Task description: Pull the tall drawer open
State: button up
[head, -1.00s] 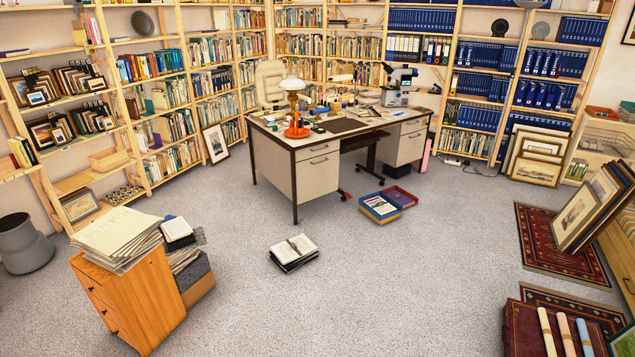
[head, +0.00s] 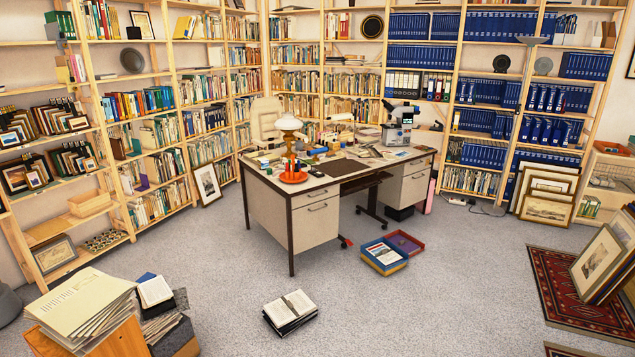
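A desk (head: 272,186) with a pale front and dark legs stands mid-room in the head view. Its left pedestal has a shallow drawer (head: 309,195) above a tall drawer (head: 316,228) with a dark bar handle (head: 318,207). Its right pedestal has a similar tall drawer (head: 412,190) under a shallow one. All these drawers look shut. I cannot tell which tall drawer is meant. My gripper is not in view, and no part of my arm shows.
An open book on a stack (head: 291,311) lies on the floor before the desk. A blue tray (head: 383,256) and a red tray (head: 405,243) sit right of the left pedestal. A paper-topped wooden cabinet (head: 118,340) is at lower left.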

aim_at(315, 224)
jog(key=i+u, duration=0.2)
jog(key=i, duration=2.15)
jog(key=i+z, duration=0.15)
jog(key=i, duration=0.3)
jog(key=i+j+z, duration=0.2)
jog(key=i, duration=0.3)
jog(key=i+j+z, duration=0.15)
jog(key=i, duration=0.3)
jog(key=i+j+z, duration=0.15)
jog(key=i, duration=0.3)
